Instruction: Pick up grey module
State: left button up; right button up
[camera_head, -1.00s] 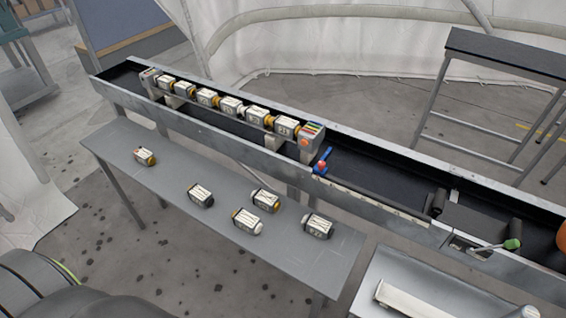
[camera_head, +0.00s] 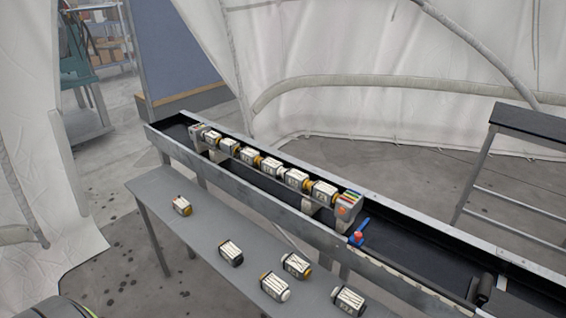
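Several small modules with pale labelled faces lie apart on the low grey table (camera_head: 205,225). A small one with orange-yellow ends (camera_head: 181,205) is at the far left. A dark-ended module (camera_head: 231,253) lies in the middle. A module with a yellow end (camera_head: 296,264), a white-ended module (camera_head: 275,287) and a dark-ended grey-looking module (camera_head: 348,300) lie near the lower edge of the picture. I cannot tell surely which one is the grey module. Neither of my grippers is in view.
Behind the table runs a long metal trough (camera_head: 410,240) holding a row of joined modules (camera_head: 271,166), with an end block (camera_head: 346,207) and a blue-red lever (camera_head: 358,236). A dark-topped stand (camera_head: 525,122) is at right. Tent walls enclose the area.

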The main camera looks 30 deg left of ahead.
aim_at(228, 146)
jog(key=u, duration=1.4)
jog(key=i+j+z, duration=0.3)
jog(key=i+j, duration=0.05)
jog(key=i, duration=0.1)
